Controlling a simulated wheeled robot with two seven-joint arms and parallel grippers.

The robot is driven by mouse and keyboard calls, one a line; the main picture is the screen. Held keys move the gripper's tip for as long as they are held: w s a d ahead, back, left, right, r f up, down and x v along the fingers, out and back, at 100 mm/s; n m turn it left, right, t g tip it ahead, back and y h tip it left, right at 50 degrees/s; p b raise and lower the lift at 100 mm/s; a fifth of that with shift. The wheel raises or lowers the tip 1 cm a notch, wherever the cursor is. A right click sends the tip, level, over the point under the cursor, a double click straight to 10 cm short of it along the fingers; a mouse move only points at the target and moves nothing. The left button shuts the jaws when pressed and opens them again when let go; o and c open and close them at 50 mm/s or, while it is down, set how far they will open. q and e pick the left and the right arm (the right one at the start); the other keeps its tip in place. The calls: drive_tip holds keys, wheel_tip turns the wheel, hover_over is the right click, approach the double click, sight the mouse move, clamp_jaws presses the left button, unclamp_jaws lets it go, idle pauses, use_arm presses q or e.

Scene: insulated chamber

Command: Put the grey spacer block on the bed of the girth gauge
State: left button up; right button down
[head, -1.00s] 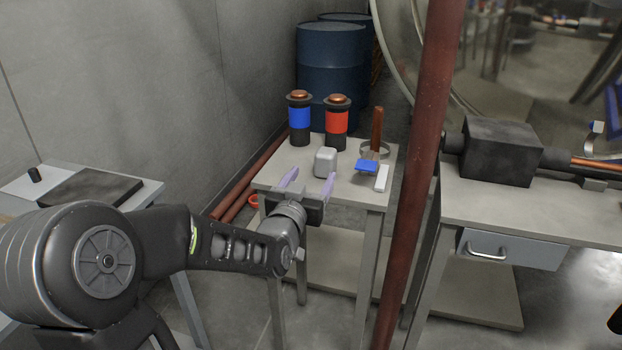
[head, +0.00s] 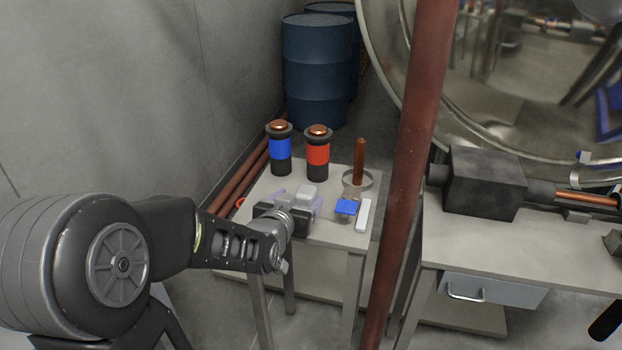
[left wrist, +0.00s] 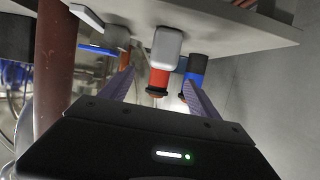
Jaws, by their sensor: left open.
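The fingers also show in the left wrist view (left wrist: 158,77). A blue plate (head: 347,206) by a metal ring (head: 357,180) and copper post (head: 360,160) may be the girth gauge; its bed is unclear. My right gripper is out of view.
Blue-banded (head: 280,147) and red-banded (head: 317,153) canisters stand at the table's back. A white bar (head: 363,215) lies at its right. A rusty vertical pipe (head: 408,180) rises between this table and the workbench (head: 520,240). Blue drums (head: 317,65) stand behind.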

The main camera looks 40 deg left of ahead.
sight(305, 191)
use_arm(q)
drive_tip(key=shift+f, duration=0.45)
drive_tip(key=shift+s+r, duration=0.25)
drive_tip(key=shift+s, duration=0.2)
drive_tip(key=shift+x, duration=0.95)
drive_tip(key=shift+w+a+f, duration=0.15)
drive_tip(key=shift+w, duration=0.3)
drive_tip(key=shift+r+b+x, duration=0.1)
drive_tip(key=shift+b+x, duration=0.15)
drive_tip(key=shift+x, duration=1.1)
drive_tip(key=shift+r+b+x, duration=0.15)
drive_tip(key=shift+b+x, duration=0.05)
drive_tip(key=shift+x, duration=1.1)
clamp_jaws()
